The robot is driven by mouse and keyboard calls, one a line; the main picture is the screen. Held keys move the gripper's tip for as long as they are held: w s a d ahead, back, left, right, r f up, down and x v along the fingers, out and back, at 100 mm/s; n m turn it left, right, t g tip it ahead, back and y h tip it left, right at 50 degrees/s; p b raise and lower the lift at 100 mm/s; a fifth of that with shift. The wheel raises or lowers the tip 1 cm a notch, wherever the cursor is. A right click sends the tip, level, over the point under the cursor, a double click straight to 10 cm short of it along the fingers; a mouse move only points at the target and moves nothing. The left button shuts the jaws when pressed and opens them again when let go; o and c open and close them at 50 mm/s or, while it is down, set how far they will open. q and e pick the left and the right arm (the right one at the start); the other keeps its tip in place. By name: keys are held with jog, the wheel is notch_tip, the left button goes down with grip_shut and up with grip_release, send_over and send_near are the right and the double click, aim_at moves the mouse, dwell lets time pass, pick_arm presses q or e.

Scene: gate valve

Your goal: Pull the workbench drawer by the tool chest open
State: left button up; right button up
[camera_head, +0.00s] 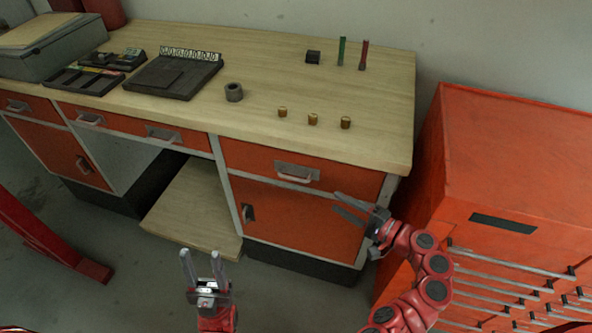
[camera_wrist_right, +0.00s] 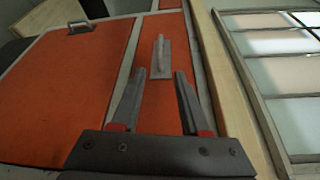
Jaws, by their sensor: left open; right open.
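The workbench drawer (camera_head: 260,160) by the tool chest has an orange front and looks shut in the head view. Its pale bar handle (camera_head: 297,177) sits on a grey plate. My right gripper (camera_head: 336,201) is open and empty, right of and a little below the handle in the head view. In the right wrist view the drawer handle (camera_wrist_right: 161,58) lies just beyond the fingertips, roughly in line with the gap between them, not held. The drawer front (camera_wrist_right: 165,105) also shows there. My left gripper (camera_head: 200,255) is open and empty, low in front of the bench.
The orange tool chest (camera_head: 510,150) stands close on the right, with rows of bar handles. An orange cabinet door (camera_head: 290,215) with its own handle is below the drawer. The wooden benchtop (camera_head: 260,60) overhangs the drawer and carries small parts. A low wooden shelf (camera_head: 195,205) is left.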

aim_at(294, 178)
jog(key=shift+p+x, duration=0.95)
jog(key=shift+x, duration=7.35)
jog(key=shift+s, duration=0.1)
grip_shut()
